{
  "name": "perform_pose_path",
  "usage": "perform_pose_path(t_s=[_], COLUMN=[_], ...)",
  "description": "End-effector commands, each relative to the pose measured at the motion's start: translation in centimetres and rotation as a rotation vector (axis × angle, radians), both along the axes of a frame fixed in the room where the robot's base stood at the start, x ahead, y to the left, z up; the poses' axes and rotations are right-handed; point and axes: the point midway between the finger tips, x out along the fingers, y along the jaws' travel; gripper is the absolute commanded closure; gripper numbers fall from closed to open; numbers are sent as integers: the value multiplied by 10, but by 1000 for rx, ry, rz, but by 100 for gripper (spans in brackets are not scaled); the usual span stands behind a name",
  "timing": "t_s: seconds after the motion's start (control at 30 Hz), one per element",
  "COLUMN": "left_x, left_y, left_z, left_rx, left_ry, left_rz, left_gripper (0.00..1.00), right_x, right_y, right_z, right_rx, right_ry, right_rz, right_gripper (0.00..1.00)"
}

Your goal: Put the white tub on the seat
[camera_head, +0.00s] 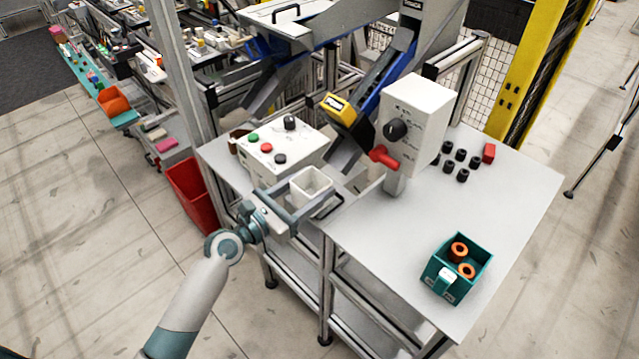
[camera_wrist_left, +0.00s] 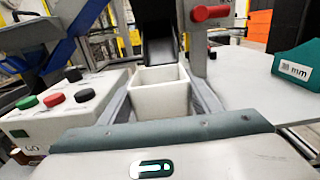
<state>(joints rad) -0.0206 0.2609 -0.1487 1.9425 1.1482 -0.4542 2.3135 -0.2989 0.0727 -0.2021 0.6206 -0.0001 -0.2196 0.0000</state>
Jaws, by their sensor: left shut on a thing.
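The white tub (camera_head: 311,196) is a small square open box, upright and empty as far as I see. My left gripper (camera_head: 318,190) is shut on it, one finger along each side, over the near edge of the table by the foot of the dark chute. The tub also shows in the left wrist view (camera_wrist_left: 160,101), between the two grey fingers. Whether it touches the surface below, I cannot tell. The seat is not clearly seen; the tub and fingers hide the area beneath. My right gripper is not in view.
A button box (camera_head: 283,147) stands just left of the tub. A white control box with a red handle (camera_head: 384,156) stands to its right. A teal bin (camera_head: 457,268) with orange rings, several black knobs (camera_head: 461,160) and a red block (camera_head: 489,152) are farther right. The table's middle right is clear.

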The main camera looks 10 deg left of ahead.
Motion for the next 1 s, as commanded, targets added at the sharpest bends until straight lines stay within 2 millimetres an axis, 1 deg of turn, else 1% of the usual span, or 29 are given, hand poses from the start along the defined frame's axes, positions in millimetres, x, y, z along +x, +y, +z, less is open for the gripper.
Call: perform_pose_path(t_s=[0.03, 0.2, 0.23, 0.3, 0.5, 0.77, 0.8, 0.87, 1.0], left_x=[6, 26, 24, 23, 23, 23, 23, 23, 23], left_y=[-4, -17, -15, -15, -15, -15, -15, -15, -15], left_z=[3, 2, -7, -13, -15, -18, -18, -18, -18], left_rx=[-1, -1, 2, 3, -1, 0, 1, 0, 0], left_ry=[-2, -1, 3, 1, -1, 0, -1, 0, 0], left_rz=[0, 0, 0, -1, 1, 1, 1, 1, 1], left_gripper=[69, 69, 69, 69, 69, 69, 38, 24, 24], right_x=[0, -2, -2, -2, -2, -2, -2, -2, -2], right_y=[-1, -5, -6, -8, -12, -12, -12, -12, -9], right_z=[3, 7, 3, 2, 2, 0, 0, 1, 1], right_rx=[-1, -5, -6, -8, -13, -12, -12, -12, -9], right_ry=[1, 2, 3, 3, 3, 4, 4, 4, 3], right_rz=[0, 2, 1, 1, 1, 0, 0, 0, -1], right_gripper=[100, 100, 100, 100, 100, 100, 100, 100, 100])
